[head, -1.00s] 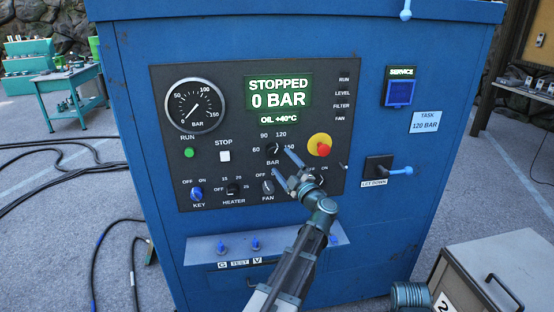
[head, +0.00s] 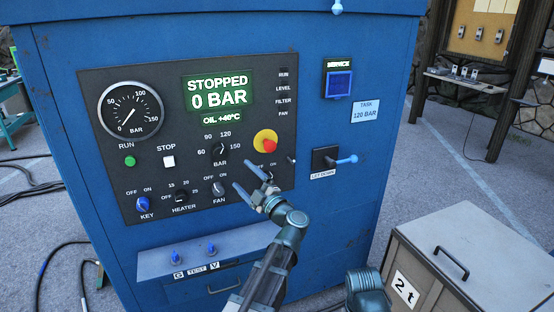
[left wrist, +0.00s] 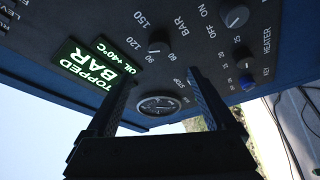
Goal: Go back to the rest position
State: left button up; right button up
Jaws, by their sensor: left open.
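My left gripper (head: 243,175) is open and empty in front of the control panel (head: 97,120) of the blue cabinet. Its fingertips appear just right of the fan knob (head: 219,188) and below right of the BAR knob (head: 219,149), apart from both as far as I can tell. In the left wrist view both fingers (left wrist: 160,80) are spread, with nothing between them but the panel and the gauge (left wrist: 158,105) beyond. The screen (head: 218,92) reads STOPPED, 0 BAR. My right gripper is not visible.
The blue cabinet (head: 55,60) stands close ahead. A let-down lever (head: 345,160) sticks out at its right, and a shelf with two blue valves (head: 211,249) sits below the panel. A grey box marked 2 (head: 480,245) stands at lower right. Hoses (head: 40,190) lie at left.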

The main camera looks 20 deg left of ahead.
pick_arm(q)
jog(key=w+d+m+t+h, duration=0.7)
jog(key=d+m+t+h, duration=0.2)
jog(key=d+m+h, duration=0.25)
jog(key=s+d+f+m+g+h, duration=0.1)
jog(key=d+f+m+g+h, duration=0.2)
jog(key=d+f+m+h, duration=0.5)
jog(key=s+d+f+m+g, duration=0.2)
jog(key=s+f+m+g, duration=0.3)
jog(key=s+f+g, duration=0.55)
jog(key=s+a+f+g+y, duration=0.1)
jog(key=s+a+f+g, duration=0.25)
jog(key=s, duration=0.35)
jog(key=s+a+f+g+y, duration=0.1)
jog(key=s+a+f+g, duration=0.2)
jog(key=s, duration=0.4)
jog(key=s+d+m+y+p, duration=0.1)
jog(key=s+d+m, duration=0.2)
jog(key=s+d, duration=0.3)
jog(key=d, duration=0.5)
jog(key=shift+d+r, duration=0.15)
jog(key=shift+d, duration=0.15)
